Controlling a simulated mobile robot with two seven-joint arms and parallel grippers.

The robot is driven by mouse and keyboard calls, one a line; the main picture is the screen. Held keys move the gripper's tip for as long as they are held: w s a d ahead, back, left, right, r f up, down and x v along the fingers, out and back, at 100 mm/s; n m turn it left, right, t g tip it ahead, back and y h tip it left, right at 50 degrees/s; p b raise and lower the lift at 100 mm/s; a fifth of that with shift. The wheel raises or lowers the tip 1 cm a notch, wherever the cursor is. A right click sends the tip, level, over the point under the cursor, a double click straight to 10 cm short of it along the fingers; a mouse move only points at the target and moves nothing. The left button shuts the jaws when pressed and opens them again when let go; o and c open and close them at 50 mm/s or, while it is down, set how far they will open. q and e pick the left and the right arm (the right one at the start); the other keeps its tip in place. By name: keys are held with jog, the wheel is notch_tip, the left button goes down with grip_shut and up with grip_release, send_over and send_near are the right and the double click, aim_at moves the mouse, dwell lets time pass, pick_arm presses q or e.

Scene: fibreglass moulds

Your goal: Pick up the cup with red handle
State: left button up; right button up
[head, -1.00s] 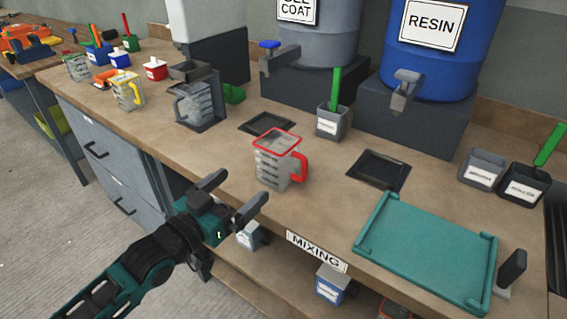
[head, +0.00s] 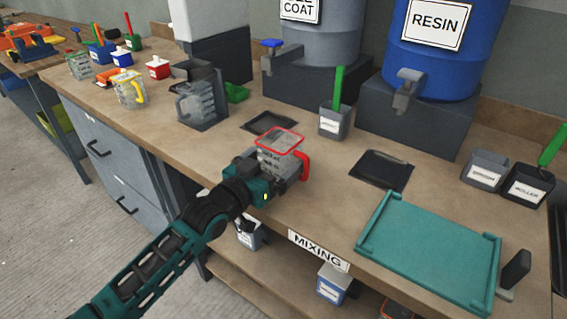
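The cup with red handle (head: 281,144) stands upright on the bench, a clear measuring cup with a red rim and its handle on the right. My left gripper (head: 272,172) is at the cup's front side, its fingers reaching along the cup's body. One finger shows on the near right, below the handle; the far finger is mostly hidden. I cannot tell whether the fingers are pressed on the cup or just around it. My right gripper is not in view.
A teal tray (head: 430,248) lies at the right. Dark square plates (head: 383,170) are set on the bench. A grey cup (head: 334,121) with a green handle stands behind. A yellow-handled cup (head: 131,92) stands left. Resin (head: 432,50) and grey (head: 320,45) drums stand at the back.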

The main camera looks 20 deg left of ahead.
pick_arm(q)
jog(key=c, duration=0.9)
notch_tip(320, 180, up, 20)
jog(key=p, duration=0.3)
jog(key=s+a+f+n+t+y, duration=0.1)
jog(key=s+f+n+y, duration=0.3)
jog(key=s+f, duration=0.9)
notch_tip(320, 180, down, 2)
jog(key=shift+a+f+y, duration=0.1)
jog(key=shift+a+y, duration=0.5)
jog(key=shift+y, duration=0.5)
